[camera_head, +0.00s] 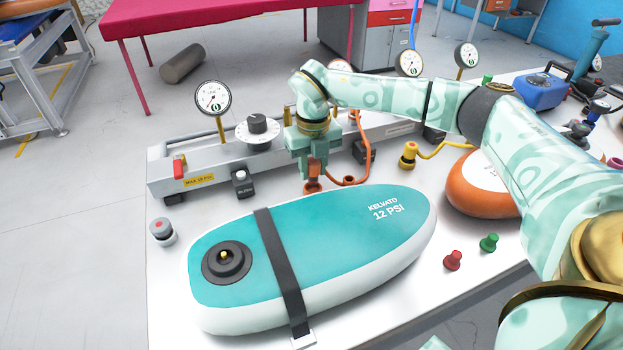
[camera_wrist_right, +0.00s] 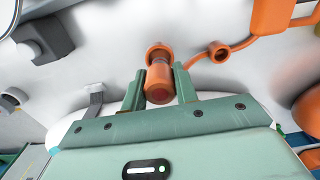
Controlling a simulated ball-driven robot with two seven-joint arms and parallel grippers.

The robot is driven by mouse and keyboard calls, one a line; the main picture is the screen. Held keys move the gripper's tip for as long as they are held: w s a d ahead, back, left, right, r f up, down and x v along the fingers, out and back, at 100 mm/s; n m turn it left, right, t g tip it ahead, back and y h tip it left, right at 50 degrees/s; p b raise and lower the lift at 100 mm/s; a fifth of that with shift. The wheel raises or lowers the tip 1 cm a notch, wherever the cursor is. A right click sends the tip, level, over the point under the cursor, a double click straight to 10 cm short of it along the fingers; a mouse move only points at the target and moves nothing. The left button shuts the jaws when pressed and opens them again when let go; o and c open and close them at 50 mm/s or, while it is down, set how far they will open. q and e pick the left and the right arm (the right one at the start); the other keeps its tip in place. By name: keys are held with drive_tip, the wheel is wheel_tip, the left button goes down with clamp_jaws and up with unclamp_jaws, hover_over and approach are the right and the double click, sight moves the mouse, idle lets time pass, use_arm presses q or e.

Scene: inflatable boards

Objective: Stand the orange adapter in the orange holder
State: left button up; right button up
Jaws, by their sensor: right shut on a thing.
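My right gripper (camera_head: 313,170) points down behind the teal board and is shut on the orange adapter (camera_head: 314,169), which sits between its fingertips. In the right wrist view the adapter (camera_wrist_right: 159,86) is a short orange cylinder between the two green fingers (camera_wrist_right: 158,90). An orange cup-like piece, seemingly the orange holder (camera_head: 312,188), shows just below the fingers; an orange collar (camera_wrist_right: 158,48) shows at the adapter's far end. I cannot tell whether the adapter is inside the holder or just above it. My left gripper is not in view.
The teal board (camera_head: 330,235) with a black strap lies in front. An orange hose (camera_head: 363,165) with a ring end lies to the right. A yellow fitting (camera_head: 408,155), an orange board (camera_head: 470,190), and red (camera_head: 453,260) and green (camera_head: 489,243) pieces are further right. A gauge bench (camera_head: 205,170) stands behind.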

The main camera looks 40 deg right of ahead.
sight(313, 161)
wheel_tip(313, 161, down, 3)
drive_tip(key=shift+f+b, duration=0.2)
drive_tip(key=shift+b, duration=0.45)
drive_tip(key=shift+r, duration=0.2)
drive_tip(key=shift+c, duration=0.3)
drive_tip(key=shift+s+f, duration=0.1)
drive_tip(key=o, duration=1)
wheel_tip(313, 161, up, 12)
drive_tip(key=p, duration=0.5)
